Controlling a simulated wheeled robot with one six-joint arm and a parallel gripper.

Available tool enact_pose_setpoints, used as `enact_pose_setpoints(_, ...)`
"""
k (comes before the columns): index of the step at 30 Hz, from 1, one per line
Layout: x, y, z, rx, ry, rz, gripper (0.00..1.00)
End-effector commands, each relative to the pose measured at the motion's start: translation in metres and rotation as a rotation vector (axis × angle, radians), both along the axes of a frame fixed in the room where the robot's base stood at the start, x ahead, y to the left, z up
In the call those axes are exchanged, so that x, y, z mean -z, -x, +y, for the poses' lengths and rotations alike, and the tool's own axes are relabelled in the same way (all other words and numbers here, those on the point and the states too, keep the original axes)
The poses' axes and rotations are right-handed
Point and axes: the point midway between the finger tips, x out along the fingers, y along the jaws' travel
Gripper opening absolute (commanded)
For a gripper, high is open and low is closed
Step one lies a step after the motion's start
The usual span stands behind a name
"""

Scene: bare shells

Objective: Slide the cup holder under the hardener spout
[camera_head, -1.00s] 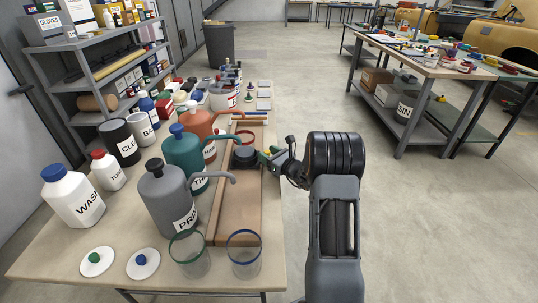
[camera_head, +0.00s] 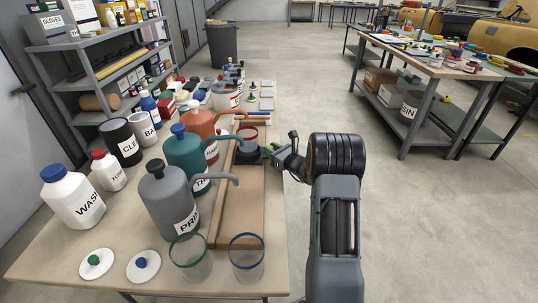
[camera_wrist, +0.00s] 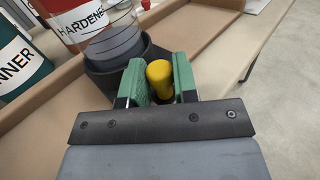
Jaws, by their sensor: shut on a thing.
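The cup holder (camera_head: 247,155) is a dark round cup base on the wooden track (camera_head: 237,210). A clear red-rimmed cup (camera_head: 248,133) stands upright in it. In the wrist view, the holder (camera_wrist: 103,76) has a yellow knob (camera_wrist: 160,78), and my gripper (camera_wrist: 158,75) is shut on that knob with green jaws. In the head view my gripper (camera_head: 273,154) reaches in from the right. The orange hardener jug (camera_head: 200,124) stands left of the track, its spout (camera_head: 233,112) arching over it. The cup appears between this spout and the teal thinner jug's spout (camera_head: 228,139).
The teal thinner jug (camera_head: 183,152) and grey primer jug (camera_head: 165,195) line the track's left side. Two empty clear cups (camera_head: 247,265) stand at the near table edge. Blue and red pens lie beyond the track. The floor to the right is clear.

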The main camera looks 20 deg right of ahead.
Motion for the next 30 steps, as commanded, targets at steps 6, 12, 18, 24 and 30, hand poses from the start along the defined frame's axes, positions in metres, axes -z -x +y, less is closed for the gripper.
enact_pose_setpoints(6,0.0002,-0.0066,-0.0023,-0.009,0.002,0.0,0.0)
enact_pose_setpoints(12,0.0003,-0.0072,0.0011,-0.012,0.002,0.001,0.0)
enact_pose_setpoints(18,0.0003,-0.0075,0.0031,-0.015,0.001,0.001,0.46)
enact_pose_setpoints(24,0.0004,-0.0075,0.0032,-0.016,0.001,0.001,0.52)
enact_pose_setpoints(30,0.0005,-0.0014,-0.0013,-0.012,0.001,0.002,0.52)
